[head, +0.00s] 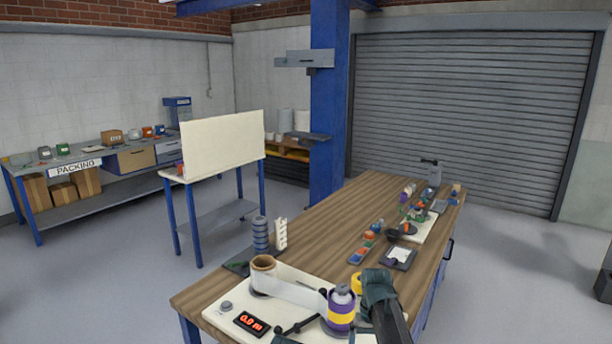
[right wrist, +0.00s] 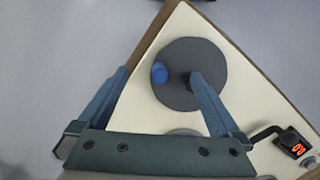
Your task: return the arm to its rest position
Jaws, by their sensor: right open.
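My right gripper (right wrist: 159,76) is open and empty in the right wrist view, its fingers spread above the corner of a cream board. A dark grey disc (right wrist: 185,97) with a blue spot lies on the board beneath the fingers; the right finger overlaps it. In the head view my right arm (head: 386,308) rises at the bottom, right of a purple and yellow roller (head: 341,311); its fingertips cannot be made out. A brown-cored film roll (head: 264,274) stands on the board (head: 218,311), a pale film strip running toward the roller. My left gripper is not identifiable.
A red display (head: 251,322) sits on the board. Grey stacked rings (head: 260,234) and a white rack (head: 280,234) stand at the table's left edge. Coloured parts (head: 363,248) and a dark tray (head: 398,257) lie farther back. The table's middle (head: 330,225) is clear.

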